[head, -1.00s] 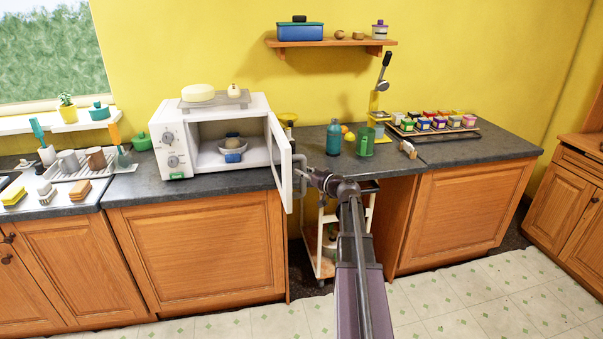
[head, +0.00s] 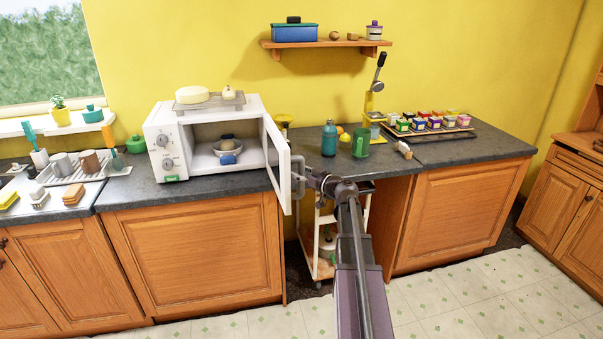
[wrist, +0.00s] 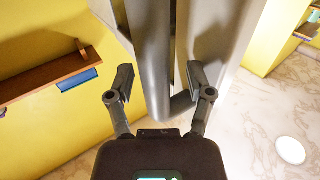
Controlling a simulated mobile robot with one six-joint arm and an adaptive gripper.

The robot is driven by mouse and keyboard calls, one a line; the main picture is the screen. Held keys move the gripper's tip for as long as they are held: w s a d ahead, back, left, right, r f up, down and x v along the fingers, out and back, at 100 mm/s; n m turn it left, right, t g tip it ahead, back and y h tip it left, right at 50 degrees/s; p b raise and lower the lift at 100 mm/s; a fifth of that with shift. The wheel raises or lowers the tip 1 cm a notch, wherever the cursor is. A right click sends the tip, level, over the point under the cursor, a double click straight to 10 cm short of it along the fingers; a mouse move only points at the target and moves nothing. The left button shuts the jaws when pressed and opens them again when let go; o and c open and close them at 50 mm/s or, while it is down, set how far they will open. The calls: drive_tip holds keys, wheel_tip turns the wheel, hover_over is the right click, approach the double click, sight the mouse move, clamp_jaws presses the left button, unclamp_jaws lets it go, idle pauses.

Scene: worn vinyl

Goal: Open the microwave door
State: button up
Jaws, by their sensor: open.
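The white microwave (head: 168,158) stands on the counter in the head view. Its door (head: 276,155) is swung out toward me, hinged at the right side, and the cavity shows. A bowl (head: 228,149) with items in it sits inside. My gripper (head: 300,180) is at the outer side of the door, near its free edge. In the wrist view my gripper (wrist: 160,88) is open, with a finger on each side of the grey vertical handle bar (wrist: 153,60). The door panel (wrist: 225,35) shows beside it. Whether a finger touches the bar I cannot tell.
A trolley (head: 318,255) stands in the gap under the counter, behind my arm. A teal bottle (head: 329,140) and green mug (head: 361,145) stand right of the door. A rack with a cheese-like block (head: 192,95) lies on the microwave. The floor (head: 455,295) at right is clear.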

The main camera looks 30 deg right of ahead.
drive_tip(key=v, duration=1.2)
idle(0.6)
idle(0.5)
